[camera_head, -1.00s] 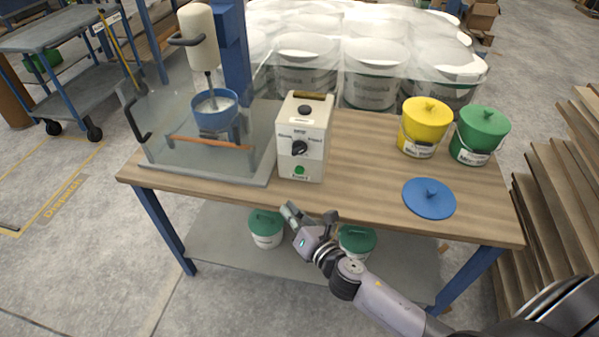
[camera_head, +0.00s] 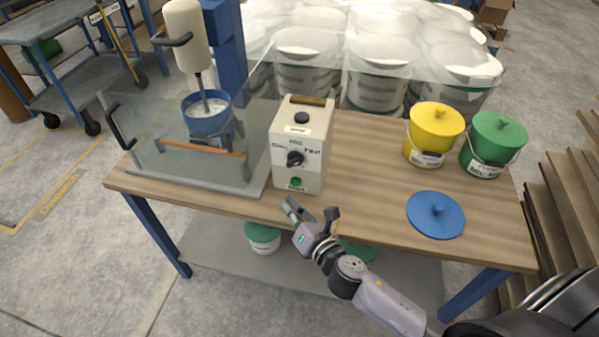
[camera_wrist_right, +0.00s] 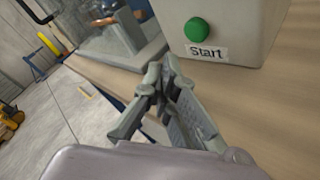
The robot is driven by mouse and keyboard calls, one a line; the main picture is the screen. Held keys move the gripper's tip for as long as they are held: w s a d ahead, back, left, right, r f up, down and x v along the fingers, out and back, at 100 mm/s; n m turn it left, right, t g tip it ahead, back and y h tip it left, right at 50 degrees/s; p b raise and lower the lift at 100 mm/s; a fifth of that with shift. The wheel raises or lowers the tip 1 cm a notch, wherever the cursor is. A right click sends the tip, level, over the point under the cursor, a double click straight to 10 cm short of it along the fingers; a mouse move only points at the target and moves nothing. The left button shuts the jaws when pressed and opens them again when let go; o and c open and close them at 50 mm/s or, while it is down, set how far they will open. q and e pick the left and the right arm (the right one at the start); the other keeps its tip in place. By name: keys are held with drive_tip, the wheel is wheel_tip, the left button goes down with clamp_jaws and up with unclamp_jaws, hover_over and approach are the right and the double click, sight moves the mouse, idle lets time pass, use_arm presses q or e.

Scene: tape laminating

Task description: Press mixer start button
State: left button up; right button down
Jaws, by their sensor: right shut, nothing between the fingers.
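The mixer's control box (camera_head: 300,140) stands on the wooden table, cream-coloured, with a black dial (camera_head: 295,158) on its front and a black knob on top. The green start button (camera_head: 296,181) is low on its front; in the right wrist view it shows as a green dome (camera_wrist_right: 197,30) above a "Start" label. My right gripper (camera_head: 309,208) is at the table's front edge, just in front of and below the button. Its fingers (camera_wrist_right: 163,75) are shut and empty, apart from the button. My left gripper is not in view.
A yellow bucket (camera_head: 434,135), a green bucket (camera_head: 492,145) and a blue lid (camera_head: 436,216) are at right. The tabletop between is clear.

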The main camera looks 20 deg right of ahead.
sight(295, 182)
drive_tip(key=shift+w+d, duration=0.6)
drive_tip(key=shift+w, duration=0.25)
drive_tip(key=shift+r, duration=0.1)
drive_tip(key=shift+w+d, duration=0.1)
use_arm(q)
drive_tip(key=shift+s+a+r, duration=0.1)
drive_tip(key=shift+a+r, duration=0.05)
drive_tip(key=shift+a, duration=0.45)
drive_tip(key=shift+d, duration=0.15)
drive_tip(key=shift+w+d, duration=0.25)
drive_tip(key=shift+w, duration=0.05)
